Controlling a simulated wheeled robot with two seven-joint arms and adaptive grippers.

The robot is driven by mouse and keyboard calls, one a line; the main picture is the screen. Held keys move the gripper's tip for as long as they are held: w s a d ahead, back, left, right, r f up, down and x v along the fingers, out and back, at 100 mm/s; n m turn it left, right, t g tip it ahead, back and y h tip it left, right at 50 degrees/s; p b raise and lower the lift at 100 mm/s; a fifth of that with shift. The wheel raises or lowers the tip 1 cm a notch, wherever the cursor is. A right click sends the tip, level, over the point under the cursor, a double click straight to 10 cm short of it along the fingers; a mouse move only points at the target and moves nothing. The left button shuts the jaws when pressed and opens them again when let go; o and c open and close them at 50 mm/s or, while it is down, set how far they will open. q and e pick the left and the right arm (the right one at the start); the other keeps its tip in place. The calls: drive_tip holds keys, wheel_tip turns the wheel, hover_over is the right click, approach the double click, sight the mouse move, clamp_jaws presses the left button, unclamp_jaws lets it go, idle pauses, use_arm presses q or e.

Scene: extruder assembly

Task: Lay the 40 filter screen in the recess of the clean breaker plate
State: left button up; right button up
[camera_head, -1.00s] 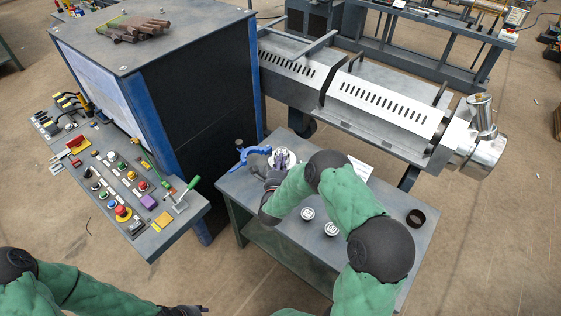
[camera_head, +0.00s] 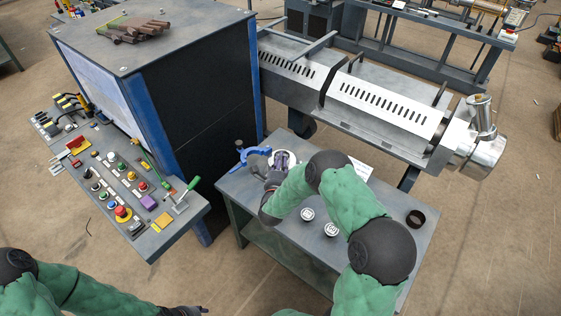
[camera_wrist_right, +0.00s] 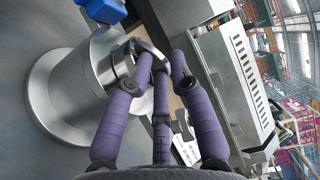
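My right gripper (camera_head: 281,163) reaches over the workbench to a round metal piece (camera_wrist_right: 65,85) beside the blue-handled tool; in the head view it mostly covers this piece. In the right wrist view its purple fingers (camera_wrist_right: 155,65) curve in close to a shiny metal rim (camera_wrist_right: 121,62) on the wide, flanged piece. Whether they hold a screen is hidden. Two small pale discs (camera_head: 307,214) and (camera_head: 331,229) lie on the bench; their markings are too small to read. I cannot identify the breaker plate's recess. My left gripper (camera_head: 188,311) is low at the bottom edge, away from the bench.
The grey workbench (camera_head: 245,205) also bears a blue-handled tool (camera_head: 252,153), a dark ring (camera_head: 415,218) and a white card (camera_head: 360,169). The extruder (camera_head: 380,105) stands behind it. The control panel (camera_head: 130,190) and cabinet (camera_head: 190,100) are to the left.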

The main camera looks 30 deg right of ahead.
drive_tip(key=shift+s+a+f, duration=0.2)
drive_tip(key=shift+s+f, duration=0.15)
drive_tip(key=shift+f, duration=0.35)
drive_tip(key=shift+w+d+r+p, duration=0.1)
drive_tip(key=shift+w+r+p, duration=0.1)
drive_tip(key=shift+r+p, duration=0.95)
wheel_tip(320, 180, up, 5)
drive_tip(key=shift+w+r+p, duration=0.15)
drive_tip(key=shift+r+p, duration=0.05)
drive_tip(key=shift+p, duration=0.75)
drive_tip(key=shift+f, duration=0.1)
